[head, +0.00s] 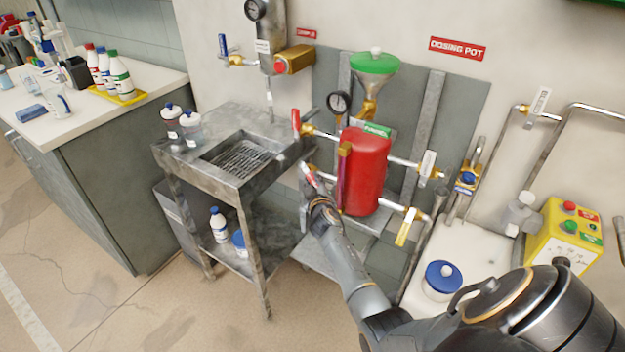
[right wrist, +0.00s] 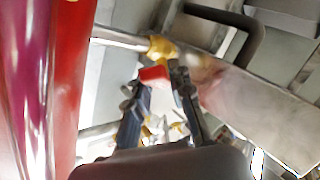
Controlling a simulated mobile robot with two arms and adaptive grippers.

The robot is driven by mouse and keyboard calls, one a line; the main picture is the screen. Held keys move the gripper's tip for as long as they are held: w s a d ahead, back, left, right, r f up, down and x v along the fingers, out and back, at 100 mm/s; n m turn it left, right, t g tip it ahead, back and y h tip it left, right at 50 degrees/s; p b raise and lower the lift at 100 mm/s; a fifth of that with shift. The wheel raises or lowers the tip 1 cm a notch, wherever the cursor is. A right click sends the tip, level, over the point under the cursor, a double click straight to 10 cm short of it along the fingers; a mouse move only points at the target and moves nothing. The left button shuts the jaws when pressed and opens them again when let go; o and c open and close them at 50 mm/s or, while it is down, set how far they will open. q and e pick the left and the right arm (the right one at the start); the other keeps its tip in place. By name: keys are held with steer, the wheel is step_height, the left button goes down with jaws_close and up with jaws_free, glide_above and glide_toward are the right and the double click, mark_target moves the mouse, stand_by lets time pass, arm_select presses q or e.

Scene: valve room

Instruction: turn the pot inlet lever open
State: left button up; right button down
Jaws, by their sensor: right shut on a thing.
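The red dosing pot (head: 365,172) stands against the grey wall panel, with pipes and lever valves on both sides. My right gripper (head: 313,186) is at its lower left, shut on a red lever (head: 308,170). In the right wrist view the red lever (right wrist: 154,76) shows between the fingertips of the gripper (right wrist: 160,82), below a brass valve fitting (right wrist: 161,48). Another red lever (head: 296,122) stands upright at the pot's upper left, clear of the gripper. I cannot read which lever is marked inlet. The fingers partly hide the held lever. My left gripper is not in view.
A metal sink stand (head: 200,160) is close left of the gripper. A green funnel (head: 375,63) and a gauge (head: 339,102) are above the pot. A white-handled valve (head: 428,163) and a yellow-handled valve (head: 405,228) are to its right. The floor at front left is clear.

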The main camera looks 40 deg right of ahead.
steer(key=shift+r, duration=0.1)
stand_by(0.3)
steer(key=c, duration=1.2)
jaws_free()
steer(key=shift+s, duration=0.1)
steer(key=v, duration=1.1)
steer(key=shift+s+a, duration=0.25)
steer(key=shift+a, duration=0.05)
